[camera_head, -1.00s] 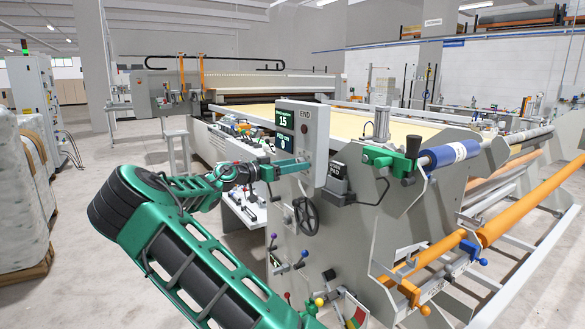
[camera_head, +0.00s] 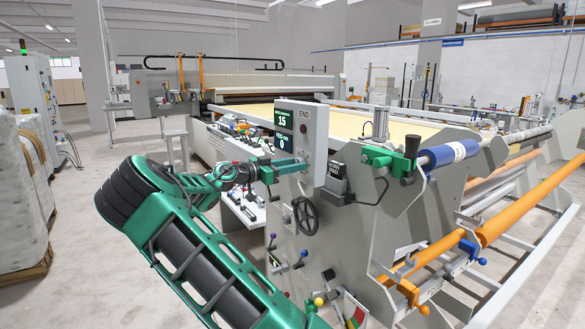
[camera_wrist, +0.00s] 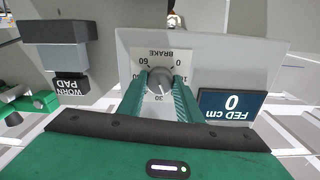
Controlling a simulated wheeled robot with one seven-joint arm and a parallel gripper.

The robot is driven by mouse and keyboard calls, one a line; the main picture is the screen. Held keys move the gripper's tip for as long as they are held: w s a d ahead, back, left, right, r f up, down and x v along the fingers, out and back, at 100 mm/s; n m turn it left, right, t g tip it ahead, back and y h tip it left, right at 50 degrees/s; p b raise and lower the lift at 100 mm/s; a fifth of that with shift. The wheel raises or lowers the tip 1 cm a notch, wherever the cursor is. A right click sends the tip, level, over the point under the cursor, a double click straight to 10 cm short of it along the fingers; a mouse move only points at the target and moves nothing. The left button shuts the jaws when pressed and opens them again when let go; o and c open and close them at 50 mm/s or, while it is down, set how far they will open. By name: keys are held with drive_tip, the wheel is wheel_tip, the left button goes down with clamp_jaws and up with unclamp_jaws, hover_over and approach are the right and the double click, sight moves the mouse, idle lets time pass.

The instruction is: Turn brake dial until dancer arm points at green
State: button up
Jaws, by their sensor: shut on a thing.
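The brake dial (camera_wrist: 159,80) is a round grey knob on a white scale plate marked BRAKE, seen upside down in the wrist view. My gripper (camera_wrist: 159,92) has its two green fingers closed on the knob's sides. In the head view my gripper (camera_head: 288,168) reaches the side of the grey control box (camera_head: 302,128), and the dial itself is hidden there. A panel with red and green areas (camera_head: 354,312) sits low on the machine's side, cut by the bottom edge. I cannot make out where the dancer arm points.
A FED cm display (camera_wrist: 232,104) reading 0 is beside the dial. A WORN PAD label (camera_wrist: 72,87) is on the other side. A black handwheel (camera_head: 305,216) and coloured ball levers (camera_head: 286,262) stick out below my gripper. Open floor lies at left.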

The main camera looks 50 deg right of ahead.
drive_tip(key=shift+w+a+m, duration=0.15)
drive_tip(key=shift+m, duration=2.15)
drive_tip(key=shift+f, duration=0.1)
drive_tip(key=o, duration=1)
drive_tip(key=shift+a, duration=0.1)
drive_tip(key=shift+o, duration=0.2)
drive_tip(key=v, duration=1)
drive_tip(key=shift+a, duration=0.4)
